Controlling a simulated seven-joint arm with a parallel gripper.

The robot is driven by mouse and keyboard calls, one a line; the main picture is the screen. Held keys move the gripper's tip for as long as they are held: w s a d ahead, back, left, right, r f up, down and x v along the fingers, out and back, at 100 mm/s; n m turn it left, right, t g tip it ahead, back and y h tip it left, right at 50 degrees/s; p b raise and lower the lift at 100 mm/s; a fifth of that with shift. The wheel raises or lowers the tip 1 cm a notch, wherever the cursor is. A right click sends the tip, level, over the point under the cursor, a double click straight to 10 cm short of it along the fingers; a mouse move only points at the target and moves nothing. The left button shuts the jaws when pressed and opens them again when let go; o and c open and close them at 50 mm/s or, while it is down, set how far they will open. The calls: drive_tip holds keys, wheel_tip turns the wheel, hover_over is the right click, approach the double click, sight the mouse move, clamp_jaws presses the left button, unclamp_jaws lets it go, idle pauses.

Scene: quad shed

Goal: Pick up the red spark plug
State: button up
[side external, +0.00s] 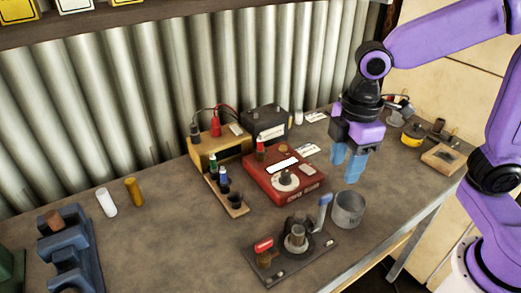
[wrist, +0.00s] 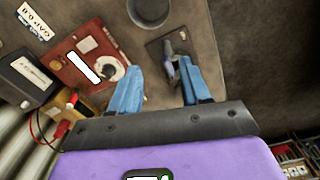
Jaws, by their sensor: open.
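A small upright red piece (side external: 260,150), which looks like the red spark plug, stands at the back left edge of the red tester box (side external: 292,192). It is small, and I cannot tell exactly what it rests on. I cannot make it out surely in the wrist view, where the red box (wrist: 88,42) shows at the left. My gripper (side external: 346,166) has blue fingers and hangs above the bench, to the right of the red box. In the wrist view my gripper (wrist: 157,82) is open, with nothing between its fingers.
A wooden rack (side external: 237,209) with green, blue and dark-topped plugs stands left of the red box. Behind are a yellow box (side external: 221,150) with a red clip (side external: 215,126) and a dark battery (side external: 265,123). A metal cup (side external: 348,209) and a fixture plate (side external: 267,273) stand in front.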

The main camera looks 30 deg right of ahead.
drive_tip(key=w+a+n, duration=0.2)
drive_tip(key=w+a, duration=0.2)
drive_tip(key=w, duration=1.1)
drive_tip(key=n, duration=0.2)
hover_over(260, 139)
drive_tip(key=f, duration=0.2)
drive_tip(key=shift+d, duration=0.2)
drive_tip(key=shift+w+a+f, duration=0.1)
drive_tip(key=shift+w+f, duration=0.05)
drive_tip(key=shift+f, duration=1.65)
drive_tip(key=shift+w+f, duration=0.1)
drive_tip(key=shift+f, duration=1.65)
clamp_jaws()
